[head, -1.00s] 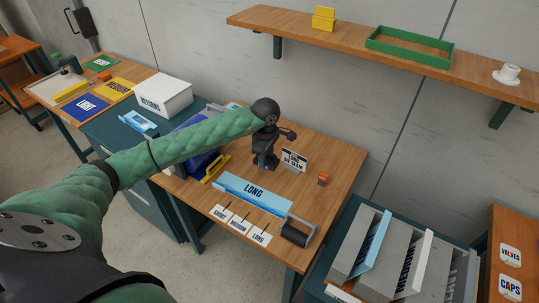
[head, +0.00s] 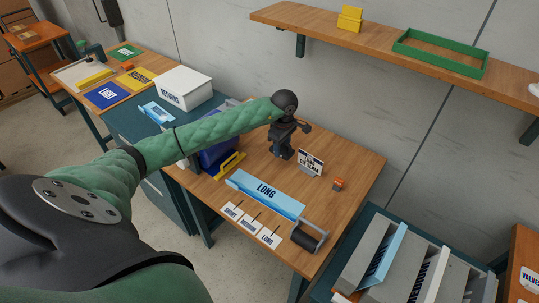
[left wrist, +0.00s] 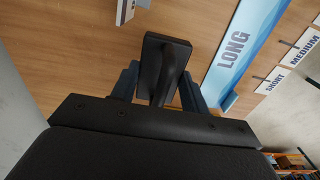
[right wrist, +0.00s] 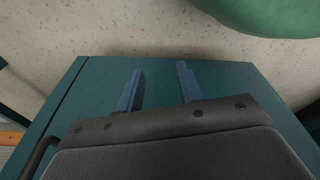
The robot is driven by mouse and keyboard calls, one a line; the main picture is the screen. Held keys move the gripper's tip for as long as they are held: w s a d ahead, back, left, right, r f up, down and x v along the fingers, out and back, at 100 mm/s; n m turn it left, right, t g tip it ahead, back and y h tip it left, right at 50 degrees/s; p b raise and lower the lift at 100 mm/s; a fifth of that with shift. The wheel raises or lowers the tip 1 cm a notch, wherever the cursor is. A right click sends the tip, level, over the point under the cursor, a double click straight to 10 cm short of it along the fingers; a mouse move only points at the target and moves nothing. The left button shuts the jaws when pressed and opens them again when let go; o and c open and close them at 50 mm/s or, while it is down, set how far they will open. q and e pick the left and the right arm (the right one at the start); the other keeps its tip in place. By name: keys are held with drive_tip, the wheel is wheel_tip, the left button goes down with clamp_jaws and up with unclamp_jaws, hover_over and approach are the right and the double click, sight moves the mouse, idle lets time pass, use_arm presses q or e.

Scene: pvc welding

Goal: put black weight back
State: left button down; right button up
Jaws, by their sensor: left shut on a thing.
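The black weight (left wrist: 168,62) shows in the left wrist view as a dark block with a narrower grip part. My left gripper (left wrist: 158,85) is shut on this grip, with a blue finger on each side. In the head view my left gripper (head: 281,150) points down over the wooden table, behind the blue LONG tray and left of a small sign. The weight is hard to tell from the dark gripper there. My right gripper (right wrist: 160,88) is open and empty in the right wrist view, its fingers apart over a teal surface.
The blue LONG tray (head: 265,193) lies mid-table, with a black roller (head: 305,236) at its right end. A small sign (head: 310,163) and an orange block (head: 338,184) stand right of my gripper. A blue bin (head: 219,154) stands left. A shelf (head: 380,44) runs above.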

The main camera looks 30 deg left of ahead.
use_arm(q)
hover_over(269, 160)
wheel_tip(269, 160, down, 4)
drive_tip(key=shift+w+r, duration=0.15)
drive_tip(key=shift+r, duration=0.1)
drive_tip(key=shift+f+b, duration=0.3)
drive_tip(key=shift+f, duration=0.2)
wheel_tip(269, 160, down, 2)
drive_tip(key=shift+f, duration=0.4)
use_arm(e)
drive_tip(key=shift+w+a+r, duration=0.1)
drive_tip(key=shift+a+r, duration=0.15)
drive_tip(key=shift+r, duration=0.2)
drive_tip(key=shift+w+a+r, duration=0.1)
drive_tip(key=shift+a+r, duration=0.1)
drive_tip(key=shift+r, duration=0.2)
use_arm(q)
drive_tip(key=shift+f, duration=0.1)
use_arm(e)
drive_tip(key=shift+w+f, duration=0.1)
